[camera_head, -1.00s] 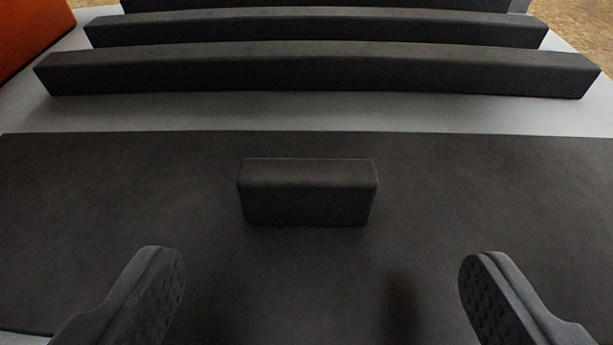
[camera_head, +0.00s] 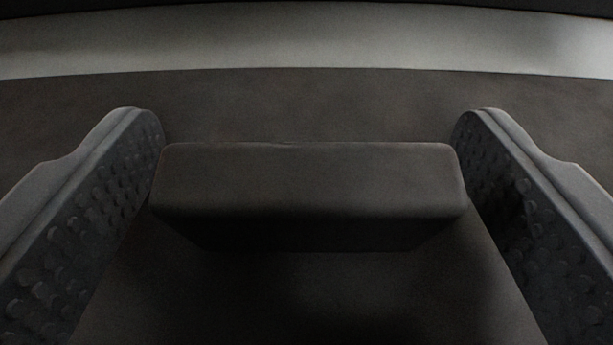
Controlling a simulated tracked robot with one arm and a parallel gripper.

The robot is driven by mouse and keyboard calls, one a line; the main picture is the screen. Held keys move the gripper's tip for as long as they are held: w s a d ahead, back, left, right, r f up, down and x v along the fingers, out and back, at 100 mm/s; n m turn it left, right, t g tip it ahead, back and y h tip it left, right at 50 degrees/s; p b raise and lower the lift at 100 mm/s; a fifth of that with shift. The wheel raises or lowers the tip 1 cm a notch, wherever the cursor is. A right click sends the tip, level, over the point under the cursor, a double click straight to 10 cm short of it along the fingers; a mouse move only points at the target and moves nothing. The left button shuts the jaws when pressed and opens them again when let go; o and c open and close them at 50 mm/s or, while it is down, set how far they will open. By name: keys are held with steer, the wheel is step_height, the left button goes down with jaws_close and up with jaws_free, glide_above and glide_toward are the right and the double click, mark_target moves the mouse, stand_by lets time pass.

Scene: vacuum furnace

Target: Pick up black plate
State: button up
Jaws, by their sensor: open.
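The black plate (camera_head: 200,105) is a wide, flat dark sheet that fills most of the lower view. A dark block, its handle (camera_head: 308,182), stands up from the middle of it. My gripper (camera_head: 308,150) is open, with one dimpled finger at the left end of the handle and the other at the right end. The fingers are very close to the handle's ends; I cannot tell whether they touch it. The plate's near part is dark with shadow.
A light grey surface (camera_head: 300,40) runs as a strip beyond the plate's far edge. A dark bar (camera_head: 300,4) shows at the very top of the view.

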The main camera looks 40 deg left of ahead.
steer(key=c, duration=1.7)
jaws_close()
steer(key=shift+r, duration=0.2)
